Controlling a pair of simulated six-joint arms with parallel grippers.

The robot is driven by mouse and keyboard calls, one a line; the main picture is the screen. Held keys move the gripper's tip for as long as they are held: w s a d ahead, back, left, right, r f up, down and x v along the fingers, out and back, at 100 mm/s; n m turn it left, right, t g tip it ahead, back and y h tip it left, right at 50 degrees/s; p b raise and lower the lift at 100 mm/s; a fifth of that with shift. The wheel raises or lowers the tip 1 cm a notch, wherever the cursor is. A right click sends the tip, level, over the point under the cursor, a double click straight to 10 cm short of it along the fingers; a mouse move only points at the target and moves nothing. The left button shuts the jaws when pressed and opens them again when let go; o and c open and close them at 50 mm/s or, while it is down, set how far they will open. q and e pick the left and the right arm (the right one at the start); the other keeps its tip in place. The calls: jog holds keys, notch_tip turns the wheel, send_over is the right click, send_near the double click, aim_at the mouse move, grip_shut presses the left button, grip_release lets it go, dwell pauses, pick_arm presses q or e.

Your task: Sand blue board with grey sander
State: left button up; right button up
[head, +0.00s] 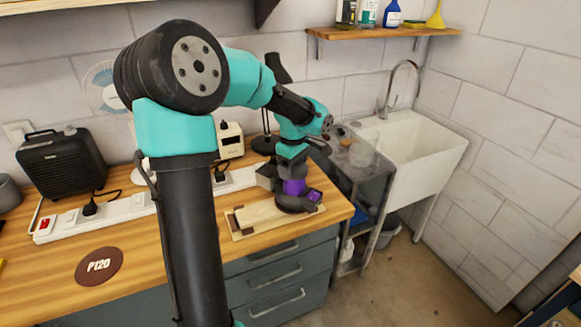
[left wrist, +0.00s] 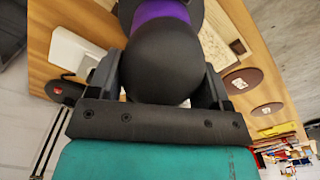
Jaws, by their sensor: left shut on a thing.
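My left gripper (head: 284,181) is shut on a sander (head: 294,187) with a black body and a purple band; I see no grey sander. The sander is upright over the right part of a pale wooden board (head: 258,213), its dark base at the board's surface; I cannot tell if they touch firmly. No blue board shows. In the left wrist view the gripper fingers (left wrist: 160,82) sit on both sides of the sander's rounded black top (left wrist: 160,58). Part of the board (left wrist: 214,48) shows beside it. My right gripper is not in view.
A brown disc marked P120 (head: 99,266) lies on the wooden bench. A white power strip (head: 120,209) runs behind the board. A black box-shaped appliance (head: 62,162) stands at the left. A white sink (head: 423,145) is beyond the bench's right edge.

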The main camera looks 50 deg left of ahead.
pick_arm(q)
jog(key=shift+w+d, duration=0.15)
jog(key=shift+w, duration=0.3)
dwell(0.3)
jog(key=shift+r, duration=3.05)
